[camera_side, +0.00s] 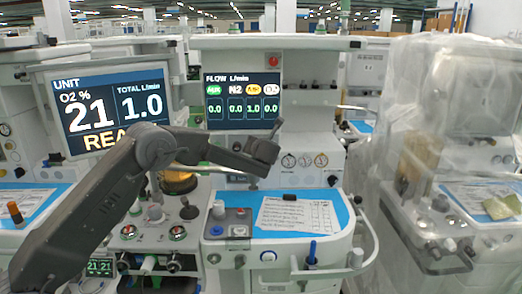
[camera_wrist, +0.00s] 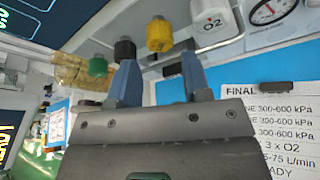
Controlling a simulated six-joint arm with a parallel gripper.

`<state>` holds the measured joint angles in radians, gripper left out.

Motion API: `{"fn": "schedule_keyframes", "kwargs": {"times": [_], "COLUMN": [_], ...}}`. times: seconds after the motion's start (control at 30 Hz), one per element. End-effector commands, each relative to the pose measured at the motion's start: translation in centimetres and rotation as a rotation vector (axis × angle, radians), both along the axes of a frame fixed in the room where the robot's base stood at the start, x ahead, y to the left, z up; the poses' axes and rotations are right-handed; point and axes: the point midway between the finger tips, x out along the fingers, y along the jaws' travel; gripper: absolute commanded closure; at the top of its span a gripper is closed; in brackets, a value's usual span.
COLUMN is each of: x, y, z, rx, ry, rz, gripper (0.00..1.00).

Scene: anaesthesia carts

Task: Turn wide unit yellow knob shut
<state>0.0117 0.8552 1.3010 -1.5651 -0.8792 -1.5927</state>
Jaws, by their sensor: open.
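The yellow knob (camera_wrist: 159,35) sits under the machine's upper housing in the wrist view, just above and between my fingertips in the picture. In the side view my wrist seems to hide it. My gripper (camera_wrist: 158,57) is open, with two blue fingers apart and nothing between them. The fingers do not appear to touch the knob. In the side view my gripper (camera_side: 262,150) is in front of the machine, below the flow screen (camera_side: 242,100). That screen reads 1.0 in the yellow column and 0.0 in the others.
Below lies a blue worktop with a printed sheet (camera_side: 297,214). A plastic-covered machine (camera_side: 450,110) stands at right.

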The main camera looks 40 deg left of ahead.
Motion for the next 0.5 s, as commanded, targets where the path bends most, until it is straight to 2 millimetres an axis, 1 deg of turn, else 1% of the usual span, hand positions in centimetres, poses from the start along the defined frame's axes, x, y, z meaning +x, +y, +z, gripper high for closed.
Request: {"fn": "schedule_keyframes", "kwargs": {"times": [0.03, 0.2, 0.33, 0.5], "x": [-0.7, -2.6, -3.7, -4.5], "y": [-1.1, -3.9, -5.4, -6.3], "z": [0.6, 1.8, 2.5, 2.9], "rx": [0.001, 0.001, 0.0, 0.0], "ry": [-0.001, -0.001, -0.002, -0.001], "rz": [-0.003, -0.003, -0.001, 0.001], "gripper": [0.56, 0.56, 0.56, 0.56]}}
